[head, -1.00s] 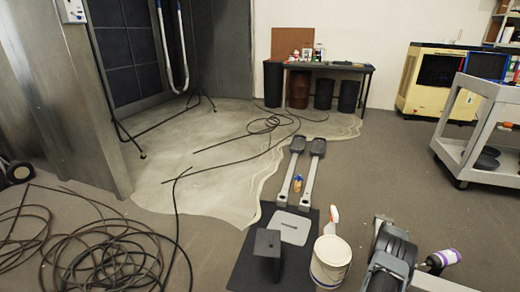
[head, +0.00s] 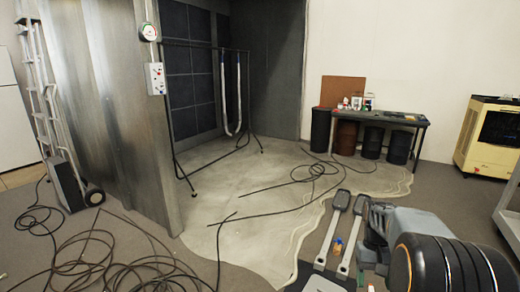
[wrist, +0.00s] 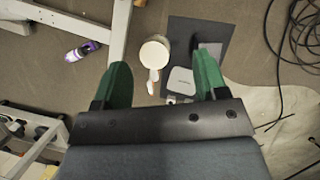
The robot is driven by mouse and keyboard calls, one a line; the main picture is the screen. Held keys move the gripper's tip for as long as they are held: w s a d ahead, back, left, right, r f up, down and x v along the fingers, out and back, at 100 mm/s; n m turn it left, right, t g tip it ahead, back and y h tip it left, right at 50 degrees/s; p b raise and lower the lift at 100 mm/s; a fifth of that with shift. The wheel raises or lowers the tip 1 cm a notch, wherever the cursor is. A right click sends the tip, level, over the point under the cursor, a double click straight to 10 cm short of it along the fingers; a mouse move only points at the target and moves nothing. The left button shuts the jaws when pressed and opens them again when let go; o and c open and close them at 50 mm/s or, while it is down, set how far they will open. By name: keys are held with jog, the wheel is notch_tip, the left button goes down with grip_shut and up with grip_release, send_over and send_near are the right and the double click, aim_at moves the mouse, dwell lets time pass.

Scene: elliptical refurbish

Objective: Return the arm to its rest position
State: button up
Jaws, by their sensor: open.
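My gripper (wrist: 161,60) shows in the wrist view with its two green fingers spread apart and nothing held between them. It points down over the floor, with a white bucket (wrist: 153,53) and a white spray bottle (wrist: 152,84) seen below through the gap. My arm (head: 425,245) fills the lower right of the head view, its dark rounded joint close to the camera. The fingers cannot be made out in the head view.
The elliptical's pedal arms (head: 345,235) lie left of my arm. Loose black hoses (head: 110,260) cover the left floor. A workbench (head: 375,118) with drums and a yellow cooler (head: 490,137) stand at the back. A purple bottle (wrist: 83,51) lies on the floor.

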jog(key=s+a+r+n+t+p, duration=0.1)
jog(key=s+a+r+t+p, duration=0.2)
jog(key=a+r+p, duration=0.5)
jog(key=s+a+r+n+t+p, duration=0.2)
jog(key=s+a+r+t+p, duration=0.2)
jog(key=r, duration=1)
jog(key=s+a+p, duration=0.2)
jog(key=a+p, duration=0.2)
jog(key=shift+s+a+r, duration=0.2)
jog(key=shift+r, duration=0.05)
